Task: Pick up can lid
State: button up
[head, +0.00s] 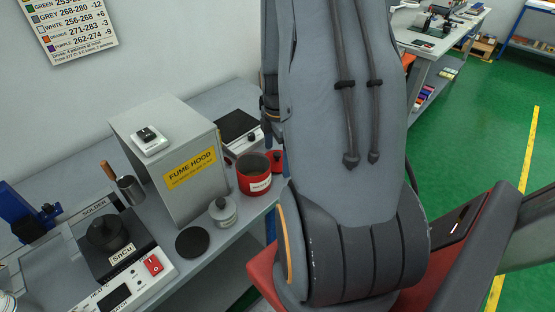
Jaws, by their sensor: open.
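A red can (254,176) with a pale label stands on the grey bench in the head view, its top open and its inside dark. A small red lid-like piece with a dark knob (277,156) shows just behind its right side; it looks like the can lid. My arm covers the space right beside it, so part of it may be hidden. My gripper cannot be made out; my large grey arm fills the middle of the view.
A fume hood box (175,190) stands left of the can. A small knobbed jar (222,211) and a black disc (193,242) lie in front. A hot plate (120,260) with a dark pot is at lower left, and another plate device (238,130) stands behind the can.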

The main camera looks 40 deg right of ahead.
jog(key=c, duration=1.1)
